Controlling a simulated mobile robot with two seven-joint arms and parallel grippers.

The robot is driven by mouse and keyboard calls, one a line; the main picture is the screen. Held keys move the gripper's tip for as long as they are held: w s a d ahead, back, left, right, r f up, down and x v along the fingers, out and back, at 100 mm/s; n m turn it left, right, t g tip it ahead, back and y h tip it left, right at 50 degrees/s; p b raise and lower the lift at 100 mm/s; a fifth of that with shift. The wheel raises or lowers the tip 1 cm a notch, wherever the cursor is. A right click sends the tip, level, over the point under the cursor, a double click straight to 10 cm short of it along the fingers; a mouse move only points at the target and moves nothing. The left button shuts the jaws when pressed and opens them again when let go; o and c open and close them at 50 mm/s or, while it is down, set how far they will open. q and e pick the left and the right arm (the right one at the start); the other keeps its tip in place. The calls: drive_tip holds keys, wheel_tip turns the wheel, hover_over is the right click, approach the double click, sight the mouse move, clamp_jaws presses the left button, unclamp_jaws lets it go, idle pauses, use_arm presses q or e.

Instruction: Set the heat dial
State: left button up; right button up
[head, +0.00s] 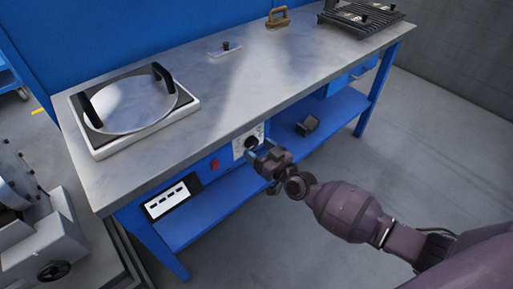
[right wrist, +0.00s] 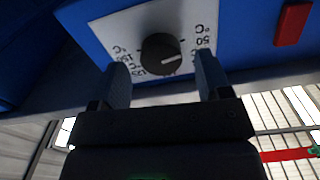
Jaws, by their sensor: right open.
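The heat dial (right wrist: 161,54) is a round black knob with a white pointer line on a white plate (right wrist: 118,28) marked with numbers and °C. In the right wrist view its pointer aims to the right and slightly down. In the head view the dial (head: 251,142) sits on the blue front panel under the tabletop. My right gripper (head: 263,152) is open in front of it. In the right wrist view the two fingers (right wrist: 162,80) stand left and right of the knob, with gaps; I cannot tell how far short of it the tips are. My left gripper is out of view.
A red switch (head: 215,164) and a white-marked panel (head: 172,197) are left of the dial. The metal tabletop (head: 200,75) holds a round plate with black handles (head: 130,103), a small knobbed piece (head: 226,48) and a grill rack (head: 362,15). A dark object (head: 308,125) lies on the lower shelf.

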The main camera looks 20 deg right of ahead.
drive_tip(key=shift+w+a, duration=0.25)
drive_tip(key=shift+w, duration=0.25)
drive_tip(key=c, duration=0.9)
drive_tip(key=shift+c, duration=0.2)
